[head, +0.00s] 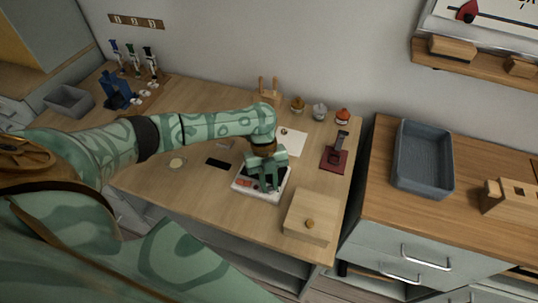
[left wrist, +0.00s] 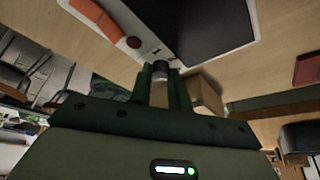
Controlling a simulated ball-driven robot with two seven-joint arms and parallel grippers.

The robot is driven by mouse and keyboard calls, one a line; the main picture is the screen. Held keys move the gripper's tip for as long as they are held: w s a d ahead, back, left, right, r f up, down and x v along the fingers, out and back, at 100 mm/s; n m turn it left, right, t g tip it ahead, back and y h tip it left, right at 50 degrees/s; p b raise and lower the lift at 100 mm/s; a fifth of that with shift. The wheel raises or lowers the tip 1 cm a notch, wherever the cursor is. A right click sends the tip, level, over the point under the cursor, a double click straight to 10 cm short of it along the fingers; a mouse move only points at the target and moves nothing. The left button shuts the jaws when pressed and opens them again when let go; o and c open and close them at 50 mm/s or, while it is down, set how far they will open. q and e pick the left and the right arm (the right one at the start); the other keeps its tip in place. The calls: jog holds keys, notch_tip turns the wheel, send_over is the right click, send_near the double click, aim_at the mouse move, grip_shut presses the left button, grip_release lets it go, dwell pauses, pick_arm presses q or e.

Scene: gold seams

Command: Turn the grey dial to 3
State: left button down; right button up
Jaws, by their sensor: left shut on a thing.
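A white device (head: 283,192) with a black face stands near the front edge of the wooden table. An orange-red part (head: 244,183) shows on its left side. My left gripper (head: 267,184) reaches down over the device. Its fingers (left wrist: 160,78) are shut on the grey dial (left wrist: 160,67), whose tip shows between them. The dial's marks and setting cannot be read. My right gripper is not in view.
A wooden box (head: 312,216) with a knob stands right of the device. A dark red stand (head: 335,160) is behind it. A black flat object (head: 218,163) lies to the left. Several small jars line the back. A grey tray (head: 422,160) sits on the right counter.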

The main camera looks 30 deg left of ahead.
pick_arm(q)
jog(key=c, duration=1.3)
grip_release()
jog(key=p+v, duration=0.3)
jog(key=v, duration=1.3)
jog(key=shift+r, duration=0.1)
